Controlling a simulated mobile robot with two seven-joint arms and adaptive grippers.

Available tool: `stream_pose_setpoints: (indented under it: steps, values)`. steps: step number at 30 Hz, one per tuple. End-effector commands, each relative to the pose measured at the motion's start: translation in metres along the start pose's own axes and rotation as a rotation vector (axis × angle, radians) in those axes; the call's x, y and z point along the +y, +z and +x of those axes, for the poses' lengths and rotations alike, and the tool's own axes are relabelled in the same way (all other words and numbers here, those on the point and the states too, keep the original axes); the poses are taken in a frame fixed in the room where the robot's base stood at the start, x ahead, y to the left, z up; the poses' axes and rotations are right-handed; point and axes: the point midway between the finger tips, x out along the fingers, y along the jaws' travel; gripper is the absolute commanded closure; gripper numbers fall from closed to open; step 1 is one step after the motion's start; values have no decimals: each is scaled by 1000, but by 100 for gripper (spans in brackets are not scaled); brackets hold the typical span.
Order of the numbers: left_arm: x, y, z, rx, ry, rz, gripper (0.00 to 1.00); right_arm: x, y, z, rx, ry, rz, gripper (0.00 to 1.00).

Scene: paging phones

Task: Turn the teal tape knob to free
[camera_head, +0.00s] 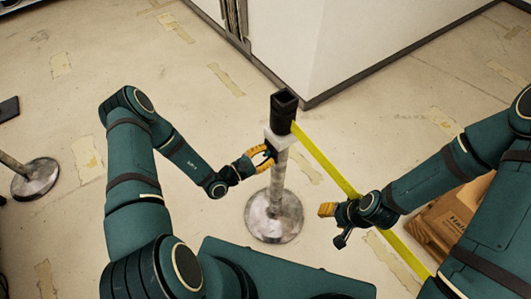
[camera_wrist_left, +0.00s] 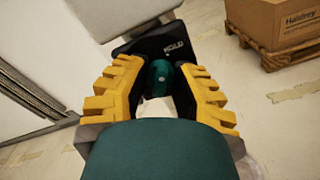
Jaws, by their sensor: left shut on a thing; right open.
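A stanchion post (camera_head: 279,175) stands upright on a round base, with a black head (camera_head: 284,112) on top. In the left wrist view the head's dark face (camera_wrist_left: 166,45) carries a white word that looks like HOLD. The teal knob (camera_wrist_left: 160,76) sits on this face, between the yellow fingers of my left gripper (camera_wrist_left: 158,85), which is shut on it. In the head view my left gripper (camera_head: 266,157) reaches the post top from the left and hides the knob. My right gripper (camera_head: 333,224) is open, right of the post, beside the yellow tape.
Yellow tape (camera_head: 325,160) runs from the black head down to the right, passing behind my right gripper. A cardboard box (camera_head: 455,213) on a pallet stands at the right. Another post base (camera_head: 36,179) stands at the far left. A white wall corner (camera_head: 310,60) rises behind.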

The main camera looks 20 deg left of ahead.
Motion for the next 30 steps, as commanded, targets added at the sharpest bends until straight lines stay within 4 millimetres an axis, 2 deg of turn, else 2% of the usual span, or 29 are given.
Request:
stream_pose_setpoints:
  steps: [30]
  values:
    - [1,1,1,-3,1,-955,100,-12,3,-32,-16,-1,2,53]
